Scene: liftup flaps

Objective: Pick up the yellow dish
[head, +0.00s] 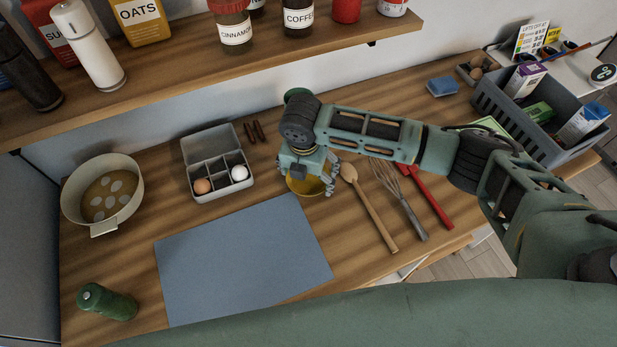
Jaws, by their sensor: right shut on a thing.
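The yellow dish (303,188) is on the wooden counter, just beyond the top right corner of the blue-grey mat. My right gripper (310,182) reaches down over it from the right and is shut on the dish. The gripper's palm and fingers hide much of the dish; its yellow front side and part of the rim show. I cannot tell whether the dish still touches the counter. My left gripper is out of view.
The mat (240,260) lies in front, bare. An egg box (215,170) and a pan (103,195) stand left. A wooden spoon (370,210), whisk (405,203) and red-handled utensil (428,193) lie right. A shelf (200,65) with jars overhangs the back.

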